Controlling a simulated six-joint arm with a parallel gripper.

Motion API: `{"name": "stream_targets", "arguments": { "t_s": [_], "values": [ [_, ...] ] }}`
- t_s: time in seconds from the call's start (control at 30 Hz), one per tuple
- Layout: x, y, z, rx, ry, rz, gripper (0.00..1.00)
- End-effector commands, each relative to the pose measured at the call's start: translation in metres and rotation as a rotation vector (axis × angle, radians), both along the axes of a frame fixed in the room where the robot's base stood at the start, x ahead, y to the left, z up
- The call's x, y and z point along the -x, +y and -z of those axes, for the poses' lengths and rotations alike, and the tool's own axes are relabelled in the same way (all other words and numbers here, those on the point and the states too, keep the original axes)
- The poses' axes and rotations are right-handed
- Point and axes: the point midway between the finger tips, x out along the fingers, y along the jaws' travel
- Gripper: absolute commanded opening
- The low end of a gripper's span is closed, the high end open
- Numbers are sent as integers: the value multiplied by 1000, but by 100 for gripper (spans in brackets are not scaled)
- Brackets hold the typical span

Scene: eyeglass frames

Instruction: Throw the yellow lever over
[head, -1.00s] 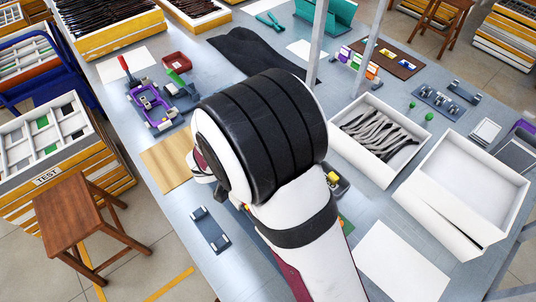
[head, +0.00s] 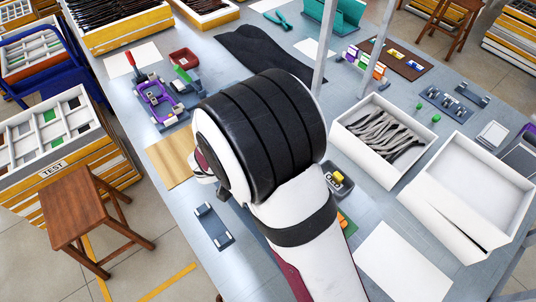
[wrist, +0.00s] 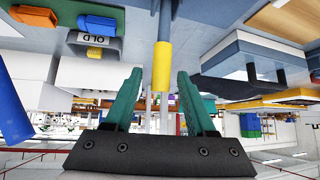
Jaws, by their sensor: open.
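The yellow lever (wrist: 162,66) shows in the wrist view as a yellow grip on a grey rod that runs up to the top edge. My gripper (wrist: 160,80) is open, with one green finger on each side of the yellow grip. I see gaps between the grip and both fingers, but cannot tell how deep the grip lies between them. In the head view my arm covers the middle of the bench and hides the lever and the fingers.
A bin marked OLD (wrist: 92,42) is at upper left in the wrist view. In the head view, a dark bin with a yellow item (head: 338,178) stands right of my arm, near a white box of grey strips (head: 385,134). A purple fixture (head: 160,104) stands at left.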

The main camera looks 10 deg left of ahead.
Motion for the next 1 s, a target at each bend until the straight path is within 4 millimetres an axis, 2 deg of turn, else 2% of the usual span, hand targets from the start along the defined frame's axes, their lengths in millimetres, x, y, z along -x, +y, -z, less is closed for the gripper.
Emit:
{"name": "stream_targets", "arguments": {
  "t_s": [0.17,0.6,0.77,1.0],
  "values": [
    [9,7,-12,-2,-3,-3,56],
    [81,51,-98,-4,-2,-3,56],
    [92,57,-112,-1,-1,-1,56],
    [94,58,-113,0,0,0,56]
  ]
}}
